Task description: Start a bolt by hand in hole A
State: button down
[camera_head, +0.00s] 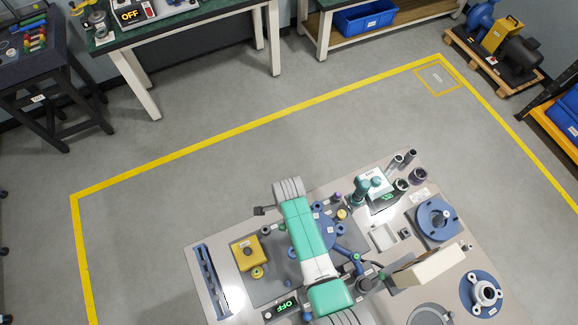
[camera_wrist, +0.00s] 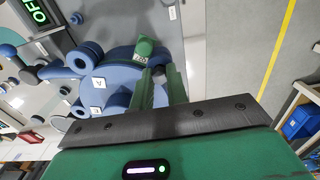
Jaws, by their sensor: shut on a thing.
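My gripper (camera_wrist: 163,88) shows in the wrist view with its two green fingers close together. A small dark piece (camera_wrist: 160,74) is between them. It may be the bolt, but the fingers hide most of it. The fingers are over the right edge of a round blue flange (camera_wrist: 119,76), which has white letter tags (camera_wrist: 97,83) on it. I cannot tell whether the piece touches a hole. In the head view my arm covers much of the blue flange (camera_head: 328,232) and hides the gripper's fingertips.
A green block (camera_wrist: 144,48) stands at the flange's edge, close to the fingers. A display reading OFF (camera_head: 286,305) is at the bench's front. A yellow block (camera_head: 246,252) sits left of my arm. The bench's right side is crowded; the floor beyond is clear.

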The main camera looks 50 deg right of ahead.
jog(key=shift+m, duration=0.8)
jog(key=c, duration=1.7)
grip_release()
jog(key=shift+m, duration=0.3)
jog(key=o, duration=0.4)
notch_tip(320, 180, up, 7)
jog(key=p, duration=0.7)
jog(key=shift+r, duration=1)
